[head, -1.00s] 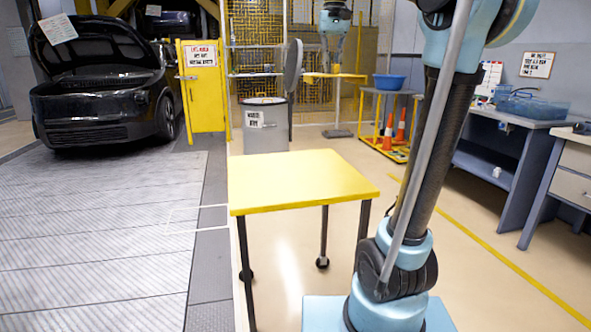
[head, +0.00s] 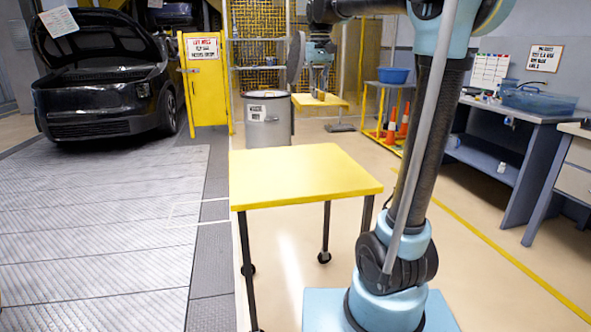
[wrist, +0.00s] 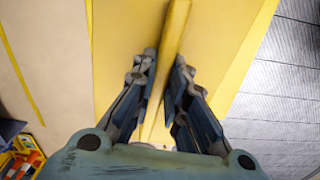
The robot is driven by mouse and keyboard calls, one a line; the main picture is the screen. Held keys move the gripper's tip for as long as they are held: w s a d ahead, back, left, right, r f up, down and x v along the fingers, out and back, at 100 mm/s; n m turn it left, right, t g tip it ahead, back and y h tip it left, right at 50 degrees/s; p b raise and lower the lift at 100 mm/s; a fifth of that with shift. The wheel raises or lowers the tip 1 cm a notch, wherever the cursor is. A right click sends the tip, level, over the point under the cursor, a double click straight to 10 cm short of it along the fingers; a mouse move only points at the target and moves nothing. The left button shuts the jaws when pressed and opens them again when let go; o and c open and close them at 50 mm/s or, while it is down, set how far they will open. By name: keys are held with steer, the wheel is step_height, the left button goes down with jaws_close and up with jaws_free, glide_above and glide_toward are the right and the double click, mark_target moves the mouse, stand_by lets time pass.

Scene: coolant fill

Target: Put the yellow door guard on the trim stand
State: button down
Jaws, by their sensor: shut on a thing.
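My gripper (wrist: 165,110) is shut on the raised yellow rib of the yellow door guard (wrist: 215,45), seen close in the wrist view. In the head view my gripper (head: 321,86) hangs at the back, with the flat yellow guard (head: 302,99) roughly level beneath it, in the air beyond the drum. A yellow-topped table (head: 300,177) on dark legs stands nearer, in the middle; it looks like the trim stand, though no label shows. Its top is bare and the guard is apart from it. My arm hides part of the right side.
A grey drum (head: 266,121) with its lid raised stands behind the table, left of the guard. A yellow cart (head: 381,137) with cones is behind right. A dark car (head: 102,95) with its hood up is left, and a blue workbench (head: 523,118) right. Floor left of the table is clear.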

steer(key=w+a+f+n, duration=0.1)
steer(key=a+f, duration=0.2)
steer(key=f, duration=0.5)
steer(key=w+a+f, duration=0.1)
steer(key=a+f, duration=0.2)
steer(key=f, duration=0.5)
glide_above(299, 173)
steer(key=shift+s+d+f, duration=0.1)
steer(key=shift+f, duration=2.55)
steer(key=shift+s+d+f, duration=0.1)
steer(key=shift+f, duration=2.55)
steer(key=c, duration=1.6)
jaws_free()
